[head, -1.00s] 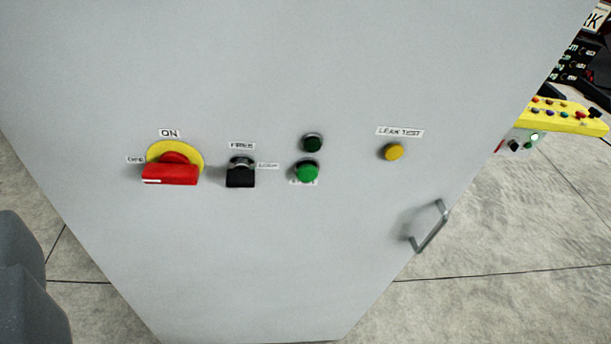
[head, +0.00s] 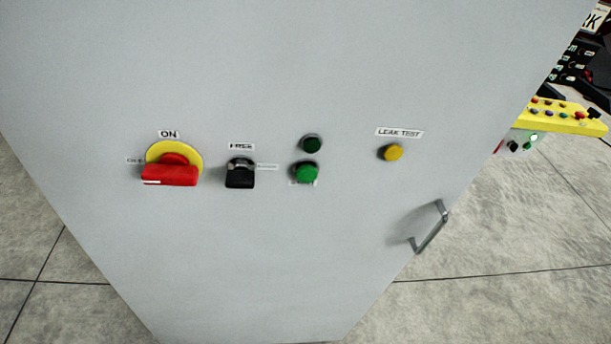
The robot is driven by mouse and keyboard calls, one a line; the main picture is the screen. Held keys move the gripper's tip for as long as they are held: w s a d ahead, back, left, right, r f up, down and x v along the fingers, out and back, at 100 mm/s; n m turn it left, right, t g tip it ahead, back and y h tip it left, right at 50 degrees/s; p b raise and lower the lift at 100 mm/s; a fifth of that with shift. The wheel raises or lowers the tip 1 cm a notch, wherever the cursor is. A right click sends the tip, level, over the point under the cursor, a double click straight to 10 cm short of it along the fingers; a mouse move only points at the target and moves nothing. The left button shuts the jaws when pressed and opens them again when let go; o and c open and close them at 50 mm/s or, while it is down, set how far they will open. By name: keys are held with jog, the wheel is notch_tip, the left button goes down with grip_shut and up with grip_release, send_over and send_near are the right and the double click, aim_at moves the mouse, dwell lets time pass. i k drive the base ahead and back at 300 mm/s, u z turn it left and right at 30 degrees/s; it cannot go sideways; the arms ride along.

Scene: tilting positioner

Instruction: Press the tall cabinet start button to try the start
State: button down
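The tall grey cabinet (head: 240,255) fills most of the head view. A bright green round button (head: 306,173) sits on its face near the middle, with a small label below it that is partly hidden. A dark green round lamp or button (head: 312,144) is just above it and looks unlit. A red rotary handle on a yellow disc (head: 170,174) is at the left, between labels "ON" above and one at its left. A black selector switch (head: 240,175) stands between the handle and the green button, under a label that seems to read "FREE". My gripper is not in view.
A yellow button (head: 393,153) labelled "LEAK TEST" and a metal door handle (head: 430,230) are on the cabinet's right side. A yellow control panel (head: 565,115) with several coloured buttons stands beyond the right edge. Bare concrete floor (head: 500,240) shows on both sides.

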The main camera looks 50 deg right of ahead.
aim_at(307, 173)
jog(key=u, duration=0.45)
jog(key=k, duration=0.85)
jog(key=z, duration=0.5)
jog(key=i, duration=0.5)
jog(key=u, duration=0.05)
